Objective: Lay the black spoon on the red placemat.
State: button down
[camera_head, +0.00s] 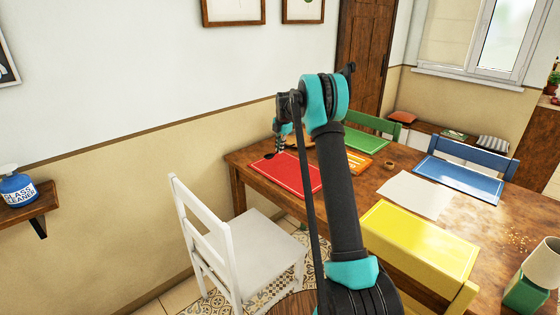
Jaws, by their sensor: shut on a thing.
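The red placemat (294,175) lies at the left end of the wooden table, in front of the white chair. My gripper (279,149) is over the placemat's back left part, pointing down. It is shut on the black spoon (268,156), whose dark end shows just below and left of the fingers. The rest of the spoon is hidden or too small to make out. I cannot tell whether the spoon touches the placemat.
The wooden table (400,159) also bears green, blue, yellow and white placemats. An orange item (371,166) and a small brown bowl (389,165) lie right of the red placemat. A white chair (240,245) stands at the near left.

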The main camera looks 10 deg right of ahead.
aim_at(279, 165)
jog(key=shift+s+d+x, duration=0.1)
jog(key=shift+s+x, duration=0.1)
jog(key=shift+x, duration=0.85)
jog(key=shift+s+d+x, duration=0.1)
jog(key=shift+s+x, duration=0.1)
jog(key=shift+x, duration=0.85)
jog(key=shift+s+x, duration=0.2)
jog(key=shift+x, duration=0.85)
jog(key=shift+f, duration=0.2)
jog(key=c, duration=1.7)
grip_release()
